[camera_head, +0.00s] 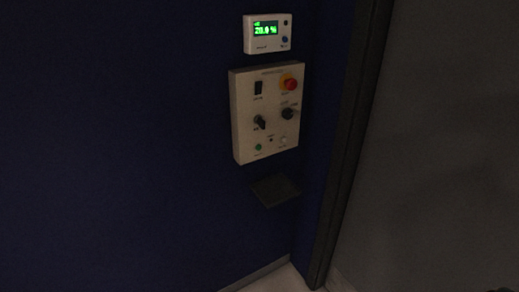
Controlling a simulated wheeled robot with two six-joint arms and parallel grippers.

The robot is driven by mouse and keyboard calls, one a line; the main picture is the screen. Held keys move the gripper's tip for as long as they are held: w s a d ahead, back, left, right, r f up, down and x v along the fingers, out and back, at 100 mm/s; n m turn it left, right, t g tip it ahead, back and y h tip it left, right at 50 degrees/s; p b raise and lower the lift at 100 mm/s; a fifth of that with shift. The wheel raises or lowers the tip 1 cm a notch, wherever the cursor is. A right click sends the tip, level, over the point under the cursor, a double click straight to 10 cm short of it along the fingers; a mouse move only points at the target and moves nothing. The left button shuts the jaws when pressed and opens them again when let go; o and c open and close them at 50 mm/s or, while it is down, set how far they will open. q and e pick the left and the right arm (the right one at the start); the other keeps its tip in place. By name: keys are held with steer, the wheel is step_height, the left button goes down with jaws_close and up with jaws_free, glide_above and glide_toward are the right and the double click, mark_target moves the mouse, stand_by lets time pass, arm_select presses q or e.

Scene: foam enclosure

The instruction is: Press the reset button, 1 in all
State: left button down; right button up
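A pale control panel (240,118) is mounted on the dark blue wall, right of the picture's middle. Low on it are a green button (258,147) at the left and a whitish button (283,141) at the right, with a tiny dark spot between them. The labels are too small to read, so I cannot tell which one is the reset button. Higher up are a black rocker switch (258,88), a red mushroom button (290,84) on a yellow base, and two black knobs, one left (260,122) and one right (288,113). Neither of my grippers is in view.
A white display unit (254,47) with green digits hangs above the panel. A small dark ledge (275,190) juts out below it. A dark vertical frame (345,150) and grey surface (430,150) stand to the right. The blue wall left of the panel is bare.

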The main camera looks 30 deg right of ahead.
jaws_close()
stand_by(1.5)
